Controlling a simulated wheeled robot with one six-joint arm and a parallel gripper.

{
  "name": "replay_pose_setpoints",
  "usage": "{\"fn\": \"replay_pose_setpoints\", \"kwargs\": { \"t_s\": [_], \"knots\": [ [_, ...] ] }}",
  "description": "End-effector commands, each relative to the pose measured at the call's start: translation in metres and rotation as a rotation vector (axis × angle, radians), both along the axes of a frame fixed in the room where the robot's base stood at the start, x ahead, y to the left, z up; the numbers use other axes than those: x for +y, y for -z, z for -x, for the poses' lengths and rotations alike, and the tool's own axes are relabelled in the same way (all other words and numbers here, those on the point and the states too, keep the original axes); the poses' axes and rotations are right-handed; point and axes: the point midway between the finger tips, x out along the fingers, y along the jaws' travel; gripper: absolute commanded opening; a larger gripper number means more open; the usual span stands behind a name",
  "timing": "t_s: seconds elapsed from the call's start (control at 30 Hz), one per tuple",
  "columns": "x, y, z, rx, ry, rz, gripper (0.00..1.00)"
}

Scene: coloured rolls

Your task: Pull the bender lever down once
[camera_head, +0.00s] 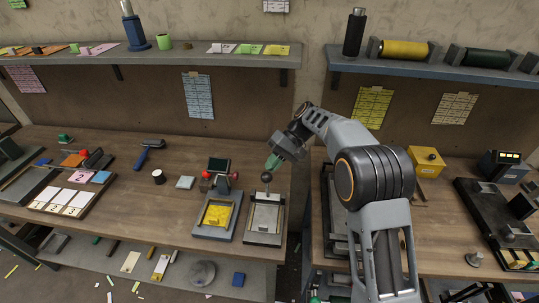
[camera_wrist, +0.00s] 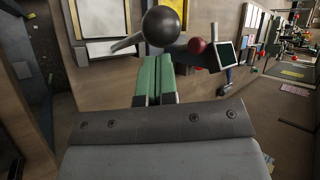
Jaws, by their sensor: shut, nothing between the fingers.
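A lever with a dark round knob (camera_head: 267,177) stands at the back of a flat grey press-like device (camera_head: 264,226) near the bench's right end; I take it for the bender lever. In the wrist view the dark knob (camera_wrist: 161,25) is large, just beyond my fingertips. My gripper (camera_head: 272,162) has green fingers, shut together and empty, just above the knob in the head view. In the wrist view my gripper (camera_wrist: 154,62) points toward the knob. I cannot tell whether they touch.
A neighbouring device with a yellow plate (camera_head: 217,214), a red knob (camera_head: 205,174) and a small screen (camera_head: 219,165) stands just left. A small white-and-black cup (camera_head: 158,177) and blue tool (camera_head: 149,150) lie farther left. A shelf (camera_head: 160,58) hangs above the bench.

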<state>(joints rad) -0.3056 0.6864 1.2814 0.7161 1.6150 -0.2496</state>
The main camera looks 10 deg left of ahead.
Motion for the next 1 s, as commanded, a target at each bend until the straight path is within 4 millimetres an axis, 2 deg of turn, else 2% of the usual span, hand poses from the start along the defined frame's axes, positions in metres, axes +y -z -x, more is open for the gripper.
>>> {"fn": "replay_pose_setpoints", "kwargs": {
  "t_s": [0.07, 0.5, 1.0],
  "knots": [
    [0.0, -0.005, -0.007, 0.001, 0.001, 0.001, 0.0],
    [0.002, -0.011, -0.037, 0.001, 0.0, 0.001, 0.0],
    [0.002, -0.009, -0.043, 0.0, 0.0, 0.0, 0.0]
  ]
}}
